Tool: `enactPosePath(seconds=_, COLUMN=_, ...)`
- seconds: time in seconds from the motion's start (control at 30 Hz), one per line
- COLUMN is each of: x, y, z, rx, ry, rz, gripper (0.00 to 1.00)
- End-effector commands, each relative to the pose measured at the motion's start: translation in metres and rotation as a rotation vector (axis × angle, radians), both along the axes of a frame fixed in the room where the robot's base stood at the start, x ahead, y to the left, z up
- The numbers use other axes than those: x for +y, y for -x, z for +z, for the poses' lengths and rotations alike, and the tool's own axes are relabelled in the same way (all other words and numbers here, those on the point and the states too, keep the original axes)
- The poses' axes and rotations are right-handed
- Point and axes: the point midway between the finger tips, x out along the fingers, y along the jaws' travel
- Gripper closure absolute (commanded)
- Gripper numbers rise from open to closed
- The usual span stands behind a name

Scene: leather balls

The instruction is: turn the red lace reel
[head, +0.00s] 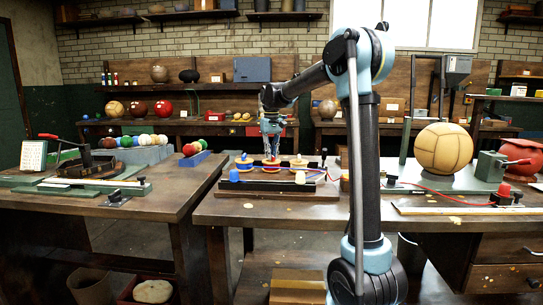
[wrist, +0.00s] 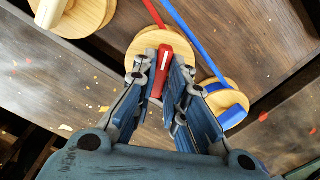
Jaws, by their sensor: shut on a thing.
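The red lace reel shows in the wrist view as a round wooden disc (wrist: 146,42) with a red bar-shaped handle (wrist: 162,66) across it. My gripper (wrist: 160,78) points down over this reel, with its blue-padded fingers on both sides of the red handle and shut on it. In the head view my gripper (head: 271,153) is above the reel board (head: 275,195) on the middle table, and its fingers hide most of the red reel (head: 271,162). A red lace (wrist: 154,12) runs up from the disc in the wrist view.
A blue reel (wrist: 231,117) is close at right in the wrist view, with a blue lace (wrist: 195,42) passing. A pale-handled reel (wrist: 50,10) is at upper left. In the head view, a large tan ball (head: 442,148) stands right of my arm.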

Motion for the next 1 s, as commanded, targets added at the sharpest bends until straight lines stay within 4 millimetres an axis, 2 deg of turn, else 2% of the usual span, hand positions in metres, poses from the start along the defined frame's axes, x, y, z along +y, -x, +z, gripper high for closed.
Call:
enactPosePath(seconds=0.03, x=-0.002, y=-0.003, z=0.000, rx=-0.005, ry=0.002, rz=-0.002, gripper=1.00)
enactPosePath(seconds=0.07, x=-0.002, y=-0.003, z=0.000, rx=-0.005, ry=0.002, rz=-0.002, gripper=0.85)
enactPosePath(seconds=0.1, x=-0.002, y=-0.003, z=0.000, rx=-0.005, ry=0.002, rz=-0.002, gripper=0.76)
enactPosePath(seconds=0.13, x=-0.002, y=-0.002, z=0.000, rx=-0.004, ry=0.002, rz=-0.002, gripper=0.69)
enactPosePath(seconds=0.17, x=-0.001, y=-0.002, z=0.000, rx=-0.004, ry=0.002, rz=-0.002, gripper=0.68)
enactPosePath(seconds=0.57, x=-0.001, y=-0.001, z=0.004, rx=-0.001, ry=0.001, rz=0.000, gripper=0.68)
enactPosePath(seconds=0.77, x=-0.001, y=-0.001, z=0.030, rx=-0.001, ry=0.001, rz=0.000, gripper=0.68)
enactPosePath(seconds=1.0, x=-0.001, y=-0.002, z=0.075, rx=-0.001, ry=0.001, rz=-0.001, gripper=0.68)
